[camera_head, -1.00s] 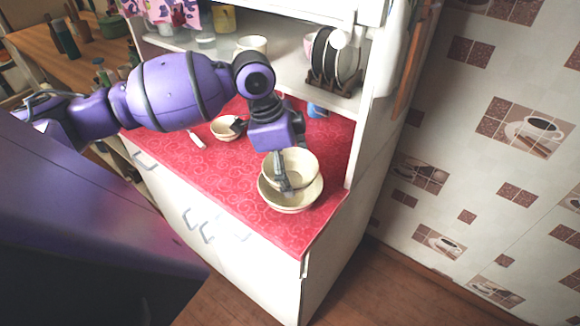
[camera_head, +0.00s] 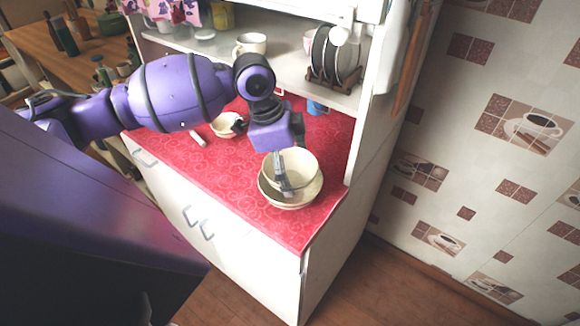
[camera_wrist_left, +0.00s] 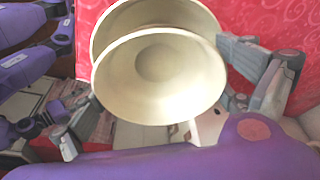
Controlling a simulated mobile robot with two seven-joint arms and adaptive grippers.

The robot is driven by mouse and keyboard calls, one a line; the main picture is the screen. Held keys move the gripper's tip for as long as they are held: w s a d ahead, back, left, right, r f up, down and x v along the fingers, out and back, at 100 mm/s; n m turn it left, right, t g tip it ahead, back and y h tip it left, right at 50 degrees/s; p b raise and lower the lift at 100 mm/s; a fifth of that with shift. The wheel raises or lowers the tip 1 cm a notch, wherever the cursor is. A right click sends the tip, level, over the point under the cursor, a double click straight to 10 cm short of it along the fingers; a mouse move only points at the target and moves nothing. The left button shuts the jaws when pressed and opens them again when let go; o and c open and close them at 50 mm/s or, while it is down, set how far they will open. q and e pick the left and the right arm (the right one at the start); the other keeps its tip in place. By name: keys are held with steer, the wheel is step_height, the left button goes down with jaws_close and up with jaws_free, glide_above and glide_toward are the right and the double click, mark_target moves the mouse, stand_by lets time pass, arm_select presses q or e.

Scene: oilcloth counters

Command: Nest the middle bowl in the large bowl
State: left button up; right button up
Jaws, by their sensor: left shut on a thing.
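The cream middle bowl (camera_head: 302,166) is held by its near side in my left gripper (camera_head: 284,186), tilted a little. It overlaps the wider cream large bowl (camera_head: 296,203), which sits on the red counter near its front right corner. The middle bowl's rim stands above the large bowl; whether they touch is hidden. In the left wrist view the middle bowl (camera_wrist_left: 158,75) covers most of the large bowl (camera_wrist_left: 135,14), whose rim shows behind it, offset upward. The gripper's fingers show on both sides of the bowls there. My right gripper is not in view.
A small cream bowl (camera_head: 222,127) sits behind my left forearm, with a white object (camera_head: 198,138) beside it. A blue cup (camera_head: 316,107) stands at the back. The shelf above holds a mug (camera_head: 250,44) and a plate rack (camera_head: 334,78). The red counter (camera_head: 225,180) is clear at front left.

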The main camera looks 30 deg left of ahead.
arm_select(q)
steer(key=shift+f, duration=0.65)
stand_by(0.8)
steer(key=shift+s+f, duration=0.1)
steer(key=shift+f, duration=0.15)
steer(key=o, duration=1)
steer(key=shift+d, duration=0.1)
steer(key=v, duration=1.2)
steer(key=shift+r, duration=0.1)
